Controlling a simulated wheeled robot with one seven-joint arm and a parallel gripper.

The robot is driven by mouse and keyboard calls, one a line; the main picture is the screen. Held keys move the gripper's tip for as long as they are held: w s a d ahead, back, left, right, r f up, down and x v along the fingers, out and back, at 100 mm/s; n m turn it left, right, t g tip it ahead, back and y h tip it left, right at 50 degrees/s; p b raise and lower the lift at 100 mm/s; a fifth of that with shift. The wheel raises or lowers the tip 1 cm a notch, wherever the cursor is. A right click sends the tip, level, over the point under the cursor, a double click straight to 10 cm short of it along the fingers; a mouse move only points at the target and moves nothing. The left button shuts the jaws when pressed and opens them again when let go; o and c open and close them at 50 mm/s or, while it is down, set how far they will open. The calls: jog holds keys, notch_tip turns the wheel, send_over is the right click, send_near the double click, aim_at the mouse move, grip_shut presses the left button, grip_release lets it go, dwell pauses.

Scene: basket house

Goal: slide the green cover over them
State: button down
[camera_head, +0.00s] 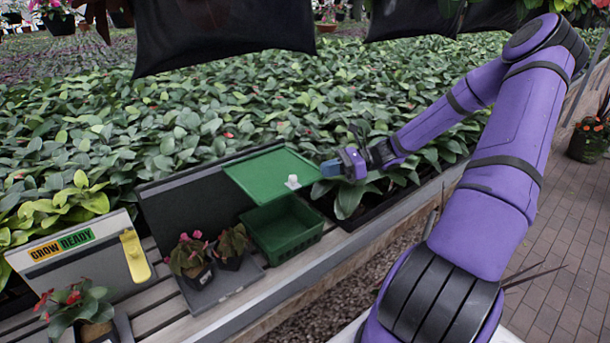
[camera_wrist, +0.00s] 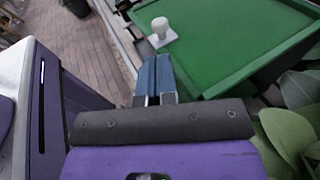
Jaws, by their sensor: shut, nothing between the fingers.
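The green cover (camera_head: 272,175) is a flat panel with a raised rim and a small white knob (camera_head: 292,182) near its front edge. It sits behind a green basket (camera_head: 283,227) on the dark backboard. In the wrist view the green cover (camera_wrist: 225,40) fills the upper right, with the white knob (camera_wrist: 160,32) just beyond my fingertips. My gripper (camera_head: 330,168) is right of the cover, its blue fingers (camera_wrist: 155,75) shut and empty, apart from the knob. Two potted plants, one pink-flowered (camera_head: 189,252) and one reddish (camera_head: 232,244), stand left of the basket on a grey tray.
A "GROW READY" sign board (camera_head: 70,250) with a yellow tag (camera_head: 135,257) stands at left. A red-flowered pot (camera_head: 80,308) is in front of it. Dense green leaves (camera_head: 240,100) fill the back, and some lie close to my gripper. A slatted bench (camera_head: 165,315) runs below.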

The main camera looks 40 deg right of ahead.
aim_at(305, 183)
jog(key=x, duration=0.6)
jog(key=shift+w+a, duration=0.15)
jog(key=shift+a, duration=0.1)
jog(key=shift+a, duration=0.1)
